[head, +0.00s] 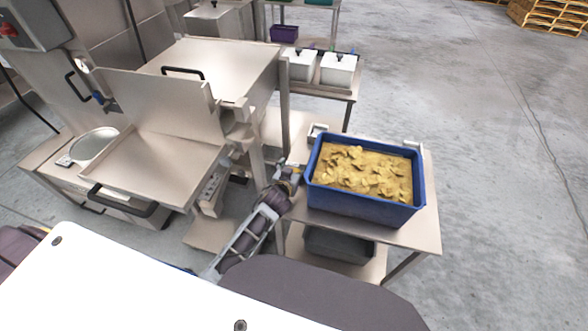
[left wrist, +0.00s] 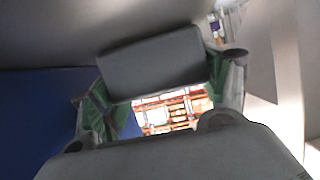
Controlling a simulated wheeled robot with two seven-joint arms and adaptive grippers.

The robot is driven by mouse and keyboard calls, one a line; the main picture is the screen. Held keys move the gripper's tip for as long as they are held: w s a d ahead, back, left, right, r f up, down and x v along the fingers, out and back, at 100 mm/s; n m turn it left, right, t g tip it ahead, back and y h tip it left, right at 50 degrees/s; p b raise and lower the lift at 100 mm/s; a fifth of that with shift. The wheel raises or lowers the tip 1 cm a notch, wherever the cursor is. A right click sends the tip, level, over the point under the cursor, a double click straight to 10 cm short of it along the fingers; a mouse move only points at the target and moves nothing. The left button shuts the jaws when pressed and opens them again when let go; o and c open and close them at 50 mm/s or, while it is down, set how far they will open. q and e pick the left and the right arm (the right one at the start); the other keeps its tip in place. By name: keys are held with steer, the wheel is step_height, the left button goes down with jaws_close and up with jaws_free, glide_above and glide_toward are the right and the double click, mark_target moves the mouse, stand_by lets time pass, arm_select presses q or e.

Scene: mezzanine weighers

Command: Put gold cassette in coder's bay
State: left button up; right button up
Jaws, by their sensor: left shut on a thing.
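My left gripper (head: 287,178) is low beside the left side of the blue crate, at the edge of the steel table. In the left wrist view my left gripper (left wrist: 160,85) has its green-padded fingers shut on a dark grey block (left wrist: 152,62). No gold colour shows on this block, so I cannot tell if it is the gold cassette. In the head view the held block is too small and hidden to make out. I cannot pick out the coder or its bay for sure. My right gripper is not in view.
A blue crate (head: 362,209) full of golden-yellow pieces (head: 362,172) stands on a steel table (head: 428,225). A dark bin (head: 338,246) sits on its lower shelf. A large steel machine (head: 165,110) stands left. White-lidded tubs (head: 338,70) are behind. Open floor lies right.

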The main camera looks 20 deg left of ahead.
arm_select(q)
steer(key=shift+f, duration=0.15)
steer(key=o, duration=0.8)
steer(key=shift+v, duration=6.05)
steer(key=shift+c, duration=0.3)
